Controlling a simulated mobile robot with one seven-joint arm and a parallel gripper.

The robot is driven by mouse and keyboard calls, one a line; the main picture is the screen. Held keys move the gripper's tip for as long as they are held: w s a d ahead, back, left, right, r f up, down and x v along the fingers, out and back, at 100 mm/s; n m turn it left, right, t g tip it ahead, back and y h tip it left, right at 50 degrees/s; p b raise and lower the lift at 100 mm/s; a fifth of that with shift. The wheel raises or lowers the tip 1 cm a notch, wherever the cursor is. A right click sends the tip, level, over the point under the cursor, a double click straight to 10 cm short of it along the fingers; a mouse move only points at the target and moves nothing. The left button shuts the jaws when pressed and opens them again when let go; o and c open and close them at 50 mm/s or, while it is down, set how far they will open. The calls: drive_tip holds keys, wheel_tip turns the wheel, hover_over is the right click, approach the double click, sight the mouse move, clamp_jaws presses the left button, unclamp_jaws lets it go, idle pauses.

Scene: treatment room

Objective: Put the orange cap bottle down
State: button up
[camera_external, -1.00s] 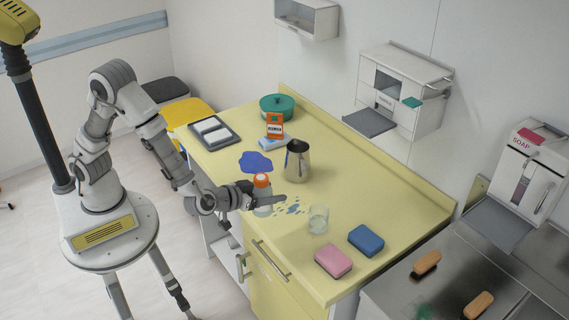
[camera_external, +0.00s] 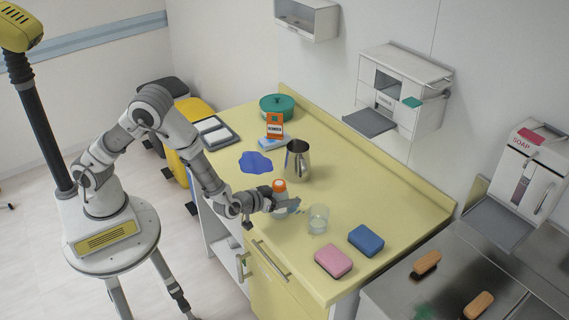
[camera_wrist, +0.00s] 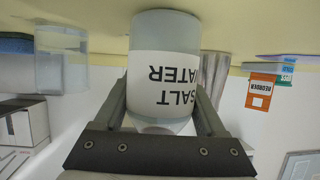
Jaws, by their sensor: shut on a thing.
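The orange cap bottle (camera_external: 279,187) is upright in my gripper (camera_external: 292,207), over the front part of the yellow counter (camera_external: 375,205). My gripper is shut on the bottle's body, with one finger on each side. In the wrist view, which is upside down, the bottle (camera_wrist: 165,65) shows a white label reading "SALT WATER". The gripper (camera_wrist: 162,110) hides its lower part in the external view. I cannot tell whether its base touches the counter.
A clear glass (camera_external: 318,218) stands just right of the bottle, and a metal pitcher (camera_external: 297,160) stands behind it. Pink (camera_external: 333,261) and blue (camera_external: 366,240) sponges lie to the right.

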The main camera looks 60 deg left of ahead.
drive_tip(key=shift+r, duration=0.1)
drive_tip(key=o, duration=1.6)
drive_tip(key=shift+s+r, duration=0.1)
drive_tip(key=shift+s, duration=0.05)
drive_tip(key=p+v, duration=0.1)
drive_tip(key=v, duration=1)
drive_tip(key=shift+s, duration=0.4)
drive_tip(key=shift+w, duration=0.1)
